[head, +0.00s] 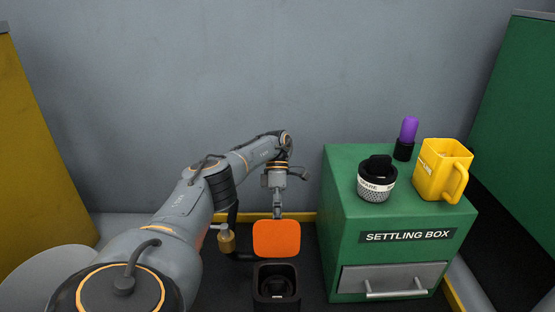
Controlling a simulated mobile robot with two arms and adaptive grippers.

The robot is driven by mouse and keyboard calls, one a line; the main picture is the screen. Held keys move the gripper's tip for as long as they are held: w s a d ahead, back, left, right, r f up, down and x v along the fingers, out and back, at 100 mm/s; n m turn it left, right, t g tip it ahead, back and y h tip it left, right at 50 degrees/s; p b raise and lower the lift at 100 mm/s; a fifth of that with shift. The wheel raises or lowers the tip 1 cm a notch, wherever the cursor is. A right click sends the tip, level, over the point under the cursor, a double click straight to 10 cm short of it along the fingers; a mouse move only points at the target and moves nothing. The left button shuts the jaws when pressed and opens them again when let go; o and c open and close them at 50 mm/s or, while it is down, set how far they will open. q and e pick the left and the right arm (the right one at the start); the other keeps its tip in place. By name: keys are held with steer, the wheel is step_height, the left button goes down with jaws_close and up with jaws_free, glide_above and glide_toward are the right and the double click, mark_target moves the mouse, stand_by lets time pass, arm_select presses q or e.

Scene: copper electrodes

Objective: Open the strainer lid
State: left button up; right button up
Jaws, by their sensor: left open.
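The strainer is a black square housing (262,301) at the bottom centre, its top open with a dark basket (277,285) inside. Its orange lid (277,239) stands raised at the back of the housing, its flat face towards me. My left gripper (277,212) points down at the lid's top edge. Its fingertips are small and partly hidden by the lid, so I cannot tell whether they touch it. It holds nothing that I can see. My right gripper is not in view.
A brass valve (227,240) on a black pipe is left of the lid. The green settling box (340,215) stands close on the right, with a drawer (395,279). On it are a spare basket (376,185), a yellow jug (440,172) and a purple-topped item (409,130).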

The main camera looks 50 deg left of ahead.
arm_select(q)
steer(key=shift+a+r, duration=0.1)
steer(key=shift+r, duration=0.05)
steer(key=shift+a+r, duration=0.1)
steer(key=shift+r, duration=0.35)
step_height(320, 180, up, 8)
steer(key=shift+r, duration=0.5)
stand_by(0.6)
